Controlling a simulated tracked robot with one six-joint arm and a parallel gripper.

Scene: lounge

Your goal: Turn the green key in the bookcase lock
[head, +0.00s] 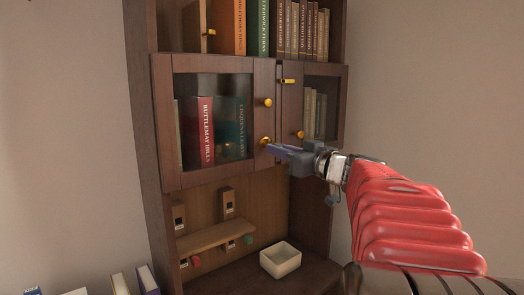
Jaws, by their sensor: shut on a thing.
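My gripper (277,149) is shut at the left glass door (172,125) of the bookcase, its tips at the lower gold fitting, which looks like the lock (265,141). The jaws hide what they hold; it is at the lock, where the green key would be, but no green shows there. I cannot tell how far the key is turned.
A gold knob (266,101) sits just above the lock. The right glass door (322,105) has a gold latch (288,81) and a knob (299,134). Below are a small shelf (215,238), a red piece (195,260), a teal piece (248,239) and a white bowl (280,261).

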